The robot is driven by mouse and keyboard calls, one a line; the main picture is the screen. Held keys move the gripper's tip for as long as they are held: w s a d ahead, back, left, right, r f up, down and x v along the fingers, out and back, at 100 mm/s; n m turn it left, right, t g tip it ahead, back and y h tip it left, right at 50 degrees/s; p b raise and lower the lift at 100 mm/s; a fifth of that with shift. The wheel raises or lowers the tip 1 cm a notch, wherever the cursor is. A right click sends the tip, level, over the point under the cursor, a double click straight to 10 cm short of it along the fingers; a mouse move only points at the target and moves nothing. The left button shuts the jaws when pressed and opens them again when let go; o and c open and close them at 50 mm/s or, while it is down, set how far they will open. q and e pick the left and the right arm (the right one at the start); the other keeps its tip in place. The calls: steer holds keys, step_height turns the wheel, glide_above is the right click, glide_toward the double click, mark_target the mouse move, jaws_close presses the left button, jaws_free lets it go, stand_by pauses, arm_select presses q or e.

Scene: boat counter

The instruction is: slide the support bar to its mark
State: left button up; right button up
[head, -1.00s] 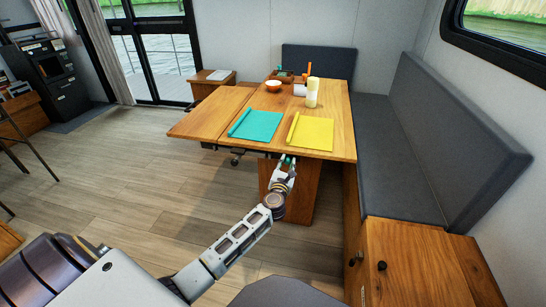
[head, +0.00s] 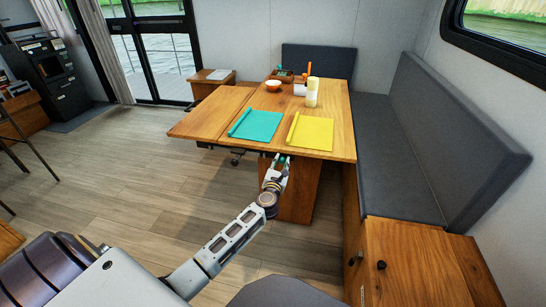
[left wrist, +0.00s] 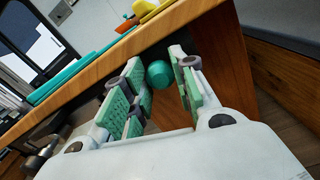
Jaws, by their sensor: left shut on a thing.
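The wooden table (head: 230,101) has a raised leaf on its left. My left gripper (head: 280,161) is under the table's front edge. In the left wrist view, the fingers of the left gripper (left wrist: 162,88) are closed around a teal round knob (left wrist: 159,73), which seems to be the end of the support bar. The rest of the bar is hidden under the tabletop. I cannot make out the mark. My right gripper is out of view.
A teal mat (head: 257,126) and a yellow mat (head: 312,134), each with a roll, lie on the table. A dark knob (head: 236,161) hangs under the leaf. The wooden pedestal (head: 301,194) stands beside my gripper. A grey bench (head: 395,150) lines the right.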

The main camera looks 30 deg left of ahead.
mark_target(260, 155)
arm_select(q)
steer(key=shift+s+a+f+p, duration=0.15)
steer(key=shift+s+a, duration=0.15)
steer(key=shift+a, duration=0.65)
steer(key=shift+s+a+r+p, duration=0.15)
steer(key=shift+s+a, duration=0.1)
steer(key=shift+a, duration=0.7)
steer(key=shift+s+a+f, duration=0.1)
steer(key=shift+s+a, duration=0.15)
steer(key=shift+a, duration=0.65)
steer(key=shift+s+a+r, duration=0.1)
steer(key=shift+s+a, duration=0.2)
steer(key=shift+a, duration=0.65)
steer(key=shift+s+a+f, duration=0.1)
steer(key=shift+s+a, duration=0.15)
steer(key=shift+a, duration=0.65)
steer(key=o, duration=1.1)
steer(key=shift+s, duration=0.1)
steer(key=shift+v, duration=5.9)
steer(key=shift+r+p, duration=0.25)
steer(key=shift+p, duration=0.15)
step_height(260, 155, up, 9)
steer(key=p, duration=0.8)
steer(key=shift+f+p, duration=0.15)
steer(key=shift+p, duration=0.2)
